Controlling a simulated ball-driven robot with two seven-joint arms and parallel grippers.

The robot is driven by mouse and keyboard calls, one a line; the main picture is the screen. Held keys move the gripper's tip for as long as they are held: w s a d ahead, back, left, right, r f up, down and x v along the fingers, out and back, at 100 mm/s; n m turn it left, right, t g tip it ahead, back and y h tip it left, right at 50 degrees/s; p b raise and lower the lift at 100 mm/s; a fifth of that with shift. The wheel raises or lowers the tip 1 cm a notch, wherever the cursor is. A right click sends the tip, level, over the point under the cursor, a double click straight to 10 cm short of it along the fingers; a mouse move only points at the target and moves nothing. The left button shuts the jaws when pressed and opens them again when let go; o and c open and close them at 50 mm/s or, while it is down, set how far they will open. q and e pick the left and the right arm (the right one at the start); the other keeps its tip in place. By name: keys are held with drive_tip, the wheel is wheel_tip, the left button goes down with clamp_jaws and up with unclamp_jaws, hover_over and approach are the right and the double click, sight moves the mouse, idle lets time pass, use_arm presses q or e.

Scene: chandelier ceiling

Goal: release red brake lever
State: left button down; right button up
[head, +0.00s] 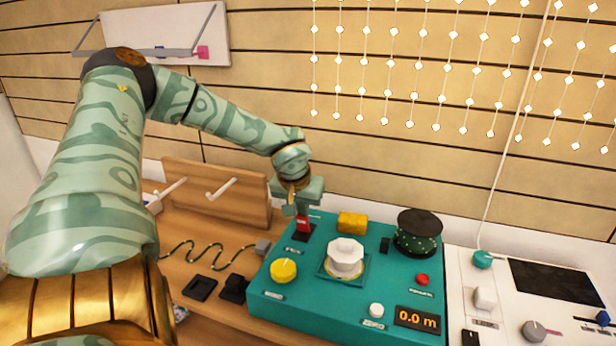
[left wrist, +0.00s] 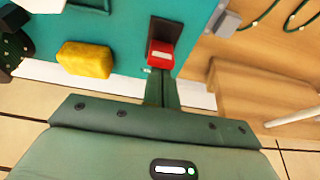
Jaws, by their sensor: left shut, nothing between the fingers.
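The red brake lever (head: 304,224) stands in a black slot plate at the back left corner of a teal control box (head: 330,305). It also shows in the left wrist view as a red block with a pale label (left wrist: 161,54). My left gripper (head: 299,211) comes down from above and behind, right at the lever's top. In the left wrist view its fingers (left wrist: 160,76) are closed together and empty, with their tips right by the lever's near edge. I cannot tell whether they touch it. My right gripper is not in view.
The box also carries a yellow block (head: 352,222), a white knob (head: 345,256), a yellow knob (head: 283,270), a dark round drum (head: 418,230) and a display reading 0.0 m (head: 417,320). A wooden rack with pegs (head: 215,192) stands left. A white panel (head: 540,290) lies right.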

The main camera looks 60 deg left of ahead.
use_arm(q)
drive_tip(key=shift+a+f, duration=0.1)
drive_tip(key=shift+r+p, duration=0.4)
drive_tip(key=shift+r, duration=0.5)
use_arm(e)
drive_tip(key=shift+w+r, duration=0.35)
